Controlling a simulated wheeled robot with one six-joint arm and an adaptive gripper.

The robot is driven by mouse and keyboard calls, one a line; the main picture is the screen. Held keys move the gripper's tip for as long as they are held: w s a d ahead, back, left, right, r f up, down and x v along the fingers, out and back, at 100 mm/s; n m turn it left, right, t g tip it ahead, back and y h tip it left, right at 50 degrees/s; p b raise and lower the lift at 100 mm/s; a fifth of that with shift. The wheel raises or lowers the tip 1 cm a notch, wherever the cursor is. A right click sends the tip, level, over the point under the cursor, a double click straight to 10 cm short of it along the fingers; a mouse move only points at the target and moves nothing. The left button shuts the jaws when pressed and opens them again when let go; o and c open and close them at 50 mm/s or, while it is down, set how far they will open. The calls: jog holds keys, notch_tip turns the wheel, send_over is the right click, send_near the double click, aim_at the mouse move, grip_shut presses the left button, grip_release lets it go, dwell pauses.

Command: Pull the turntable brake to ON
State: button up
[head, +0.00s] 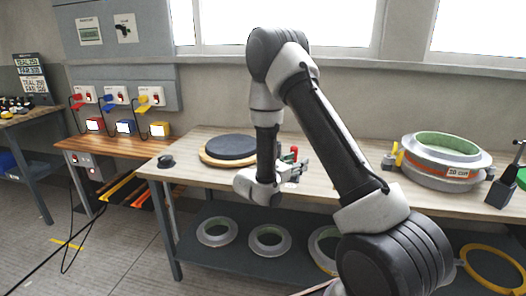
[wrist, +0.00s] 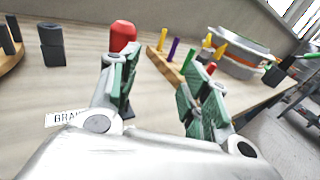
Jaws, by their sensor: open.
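The black turntable disc (head: 231,147) sits on a round wooden base on the bench, left of my arm. A red knob (wrist: 122,35), which looks like the brake handle, stands just beyond my left finger in the wrist view. It also shows in the head view (head: 294,150), close by my gripper. My gripper (wrist: 163,88) is open with nothing between its green-padded fingers. The left finger hides the knob's lower part, and I cannot tell whether they touch. A white label (wrist: 65,118), partly hidden, lies on the bench beside the left finger.
A wooden rack (wrist: 165,62) with coloured pegs stands beyond my right finger. A round mould (head: 440,160) stands at the bench's right. A dark block (wrist: 52,45) stands left of the red knob. Bare bench top (head: 355,150) shows right of my arm.

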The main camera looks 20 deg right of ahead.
aim_at(292, 150)
jog(key=w+a+r+t, duration=0.1)
jog(key=w+a+r+n+t, duration=0.1)
jog(key=w+a, duration=0.1)
jog(key=shift+w+n+t, duration=0.2)
jog(key=shift+n+t, duration=0.1)
jog(key=x, duration=0.7)
grip_shut()
